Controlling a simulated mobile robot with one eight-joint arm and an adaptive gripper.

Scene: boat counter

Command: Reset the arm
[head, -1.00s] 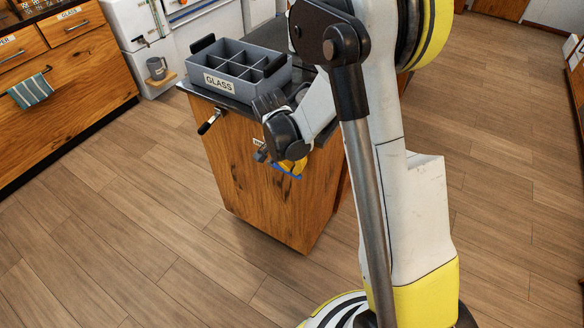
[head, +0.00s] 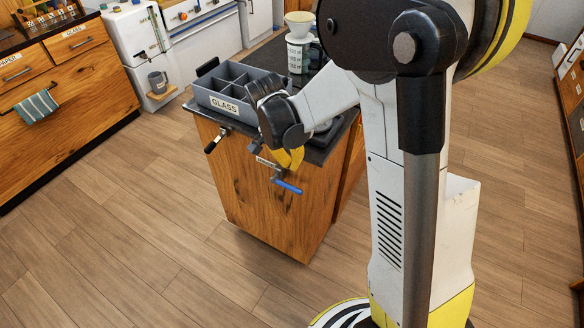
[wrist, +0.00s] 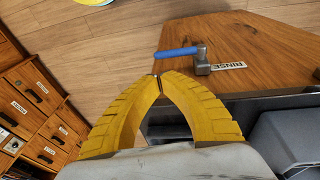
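My gripper (wrist: 158,82) shows in the wrist view as two yellow ridged fingers whose tips meet, with nothing visible between them. In the head view the yellow fingers (head: 291,160) are partly hidden behind my dark wrist, close to the front of the wooden counter. A blue-handled lever (wrist: 178,52) is mounted on the counter's wooden side beside a RINSE label (wrist: 228,66). It shows just beyond the fingertips, apart from them. In the head view the blue handle (head: 288,187) sits just below my fingers.
A grey divided bin labelled GLASS (head: 226,97) stands on the dark countertop, with a black-handled lever (head: 212,144) below it. A white dripper on a marked jug (head: 298,52) stands behind. Wooden drawers (head: 75,52) line the left. The floor (head: 150,220) is clear.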

